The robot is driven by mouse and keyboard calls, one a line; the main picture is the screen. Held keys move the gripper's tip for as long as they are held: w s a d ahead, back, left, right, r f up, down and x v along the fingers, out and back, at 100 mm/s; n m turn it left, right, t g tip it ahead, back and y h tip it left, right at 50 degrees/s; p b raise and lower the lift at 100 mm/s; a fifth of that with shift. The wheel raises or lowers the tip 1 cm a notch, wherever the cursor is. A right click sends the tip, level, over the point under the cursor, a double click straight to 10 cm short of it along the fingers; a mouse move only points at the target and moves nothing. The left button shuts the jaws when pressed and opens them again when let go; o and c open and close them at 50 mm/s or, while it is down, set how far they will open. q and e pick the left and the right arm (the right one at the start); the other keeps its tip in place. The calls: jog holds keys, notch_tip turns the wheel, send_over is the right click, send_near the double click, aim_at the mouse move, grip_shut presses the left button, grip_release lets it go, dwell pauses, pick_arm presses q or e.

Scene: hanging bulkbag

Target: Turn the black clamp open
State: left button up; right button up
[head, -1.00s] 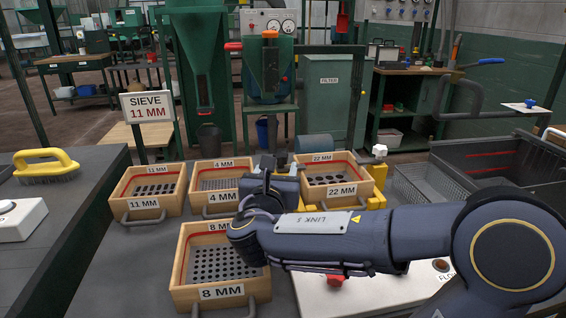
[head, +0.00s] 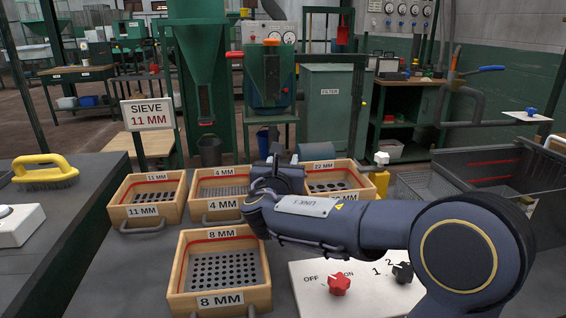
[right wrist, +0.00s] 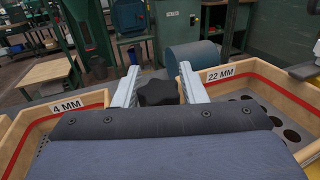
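A dark star-shaped knob (right wrist: 158,92), which looks like the black clamp, shows in the right wrist view between the two pale fingers of my right gripper (right wrist: 158,72). The fingers stand apart on either side of it, and a firm grip on it does not show. In the head view my right gripper (head: 277,172) is over the back row of sieve boxes, between the 4 MM and 22 MM boxes. There its hand and forearm hide the knob. My left gripper is not in view.
Sieve boxes marked 11 MM (head: 143,212), 4 MM (head: 222,206), 22 MM (head: 345,163) and 8 MM (head: 219,301) stand around my right arm. A white panel with a red star knob (head: 339,285) and a black knob (head: 402,272) is below it. A sign (head: 148,115) reads SIEVE 11 MM.

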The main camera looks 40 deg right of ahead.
jog(key=c, duration=0.6)
jog(key=shift+r+m+g+h+p, duration=0.15)
jog(key=shift+m+g+h+p, duration=0.5)
jog(key=shift+p, duration=0.25)
jog(key=m+g+p, duration=0.4)
jog(key=g+p, duration=0.2)
jog(key=g, duration=0.1)
jog(key=s+m+g+p, duration=0.1)
jog(key=m+g+p, duration=0.4)
jog(key=g+p, duration=0.1)
jog(key=s+m+g+p, duration=0.1)
jog(key=m+g+p, duration=0.4)
jog(key=g+p, duration=0.2)
jog(key=shift+s+d+g+h+p, duration=0.15)
jog(key=shift+g+h+p, duration=0.1)
jog(key=shift+g+p, duration=0.15)
jog(key=shift+s+a+m+g+y+p, duration=0.1)
jog(key=shift+a+m+g+y+p, duration=0.05)
jog(key=shift+m+g+y+p, duration=0.65)
jog(key=shift+s+a+m+g+y+p, duration=0.1)
jog(key=shift+m+g+y+p, duration=0.45)
jog(key=shift+g, duration=0.3)
jog(key=shift+f, duration=0.2)
jog(key=o, duration=1)
jog(key=shift+r, duration=0.1)
